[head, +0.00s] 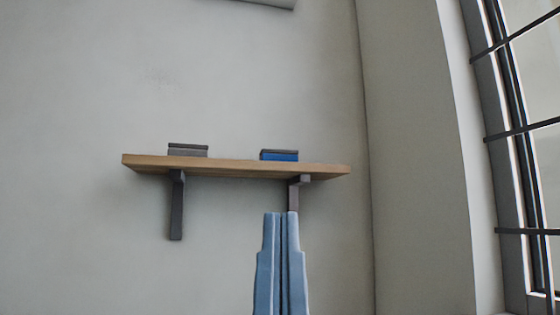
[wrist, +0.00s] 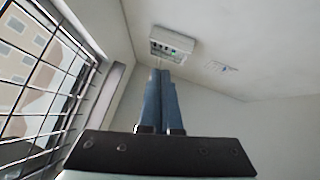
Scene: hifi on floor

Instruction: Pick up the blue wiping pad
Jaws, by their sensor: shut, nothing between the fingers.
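The blue wiping pad (head: 279,155) lies on a wooden wall shelf (head: 235,169), toward its right end, with a dark strip along its top. My gripper (head: 281,214) is in front of and below the shelf in the head view, pointing up, its blue fingers together with nothing between them. The fingertips appear below the pad, apart from it, and overlap the right shelf bracket. In the wrist view my gripper (wrist: 161,72) also looks shut, and neither the pad nor the shelf shows there.
A grey pad-like block (head: 188,150) sits on the shelf's left part. Dark brackets (head: 176,205) hold the shelf to a plain wall. A barred window (head: 530,130) is at the right.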

